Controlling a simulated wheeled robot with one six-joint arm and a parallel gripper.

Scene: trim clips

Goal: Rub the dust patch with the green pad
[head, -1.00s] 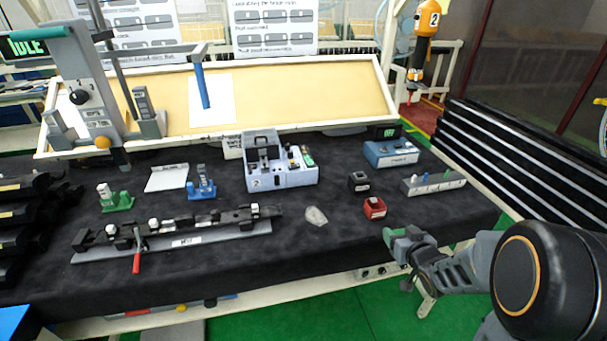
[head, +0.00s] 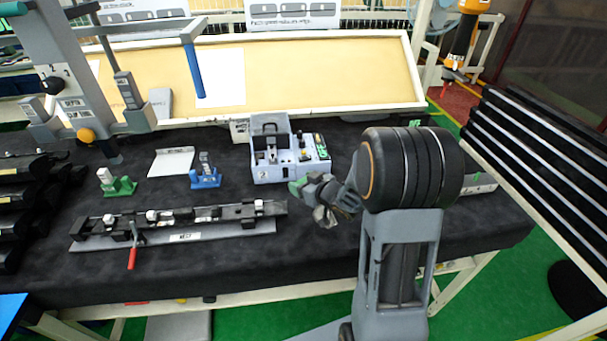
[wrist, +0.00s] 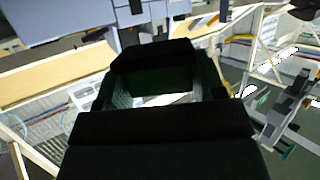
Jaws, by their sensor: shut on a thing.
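My gripper (head: 306,188) is over the black-covered table in the head view, just in front of the pale blue-grey device. It is shut on the green pad (head: 296,187), whose green edge shows at the left of the fingers. The pale grey dust patch lies at this part of the table; my gripper covers most or all of it, and I cannot pick out its outline. I cannot tell whether the pad touches the cloth. In the wrist view my dark gripper fills the middle, and the pad is not clear.
The pale blue-grey device (head: 282,172) stands close behind my gripper. A long black fixture (head: 180,235) with a red handle lies to the left. Blue (head: 205,180) and green (head: 117,187) stands sit behind the fixture. Bare black cloth lies in front of my gripper.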

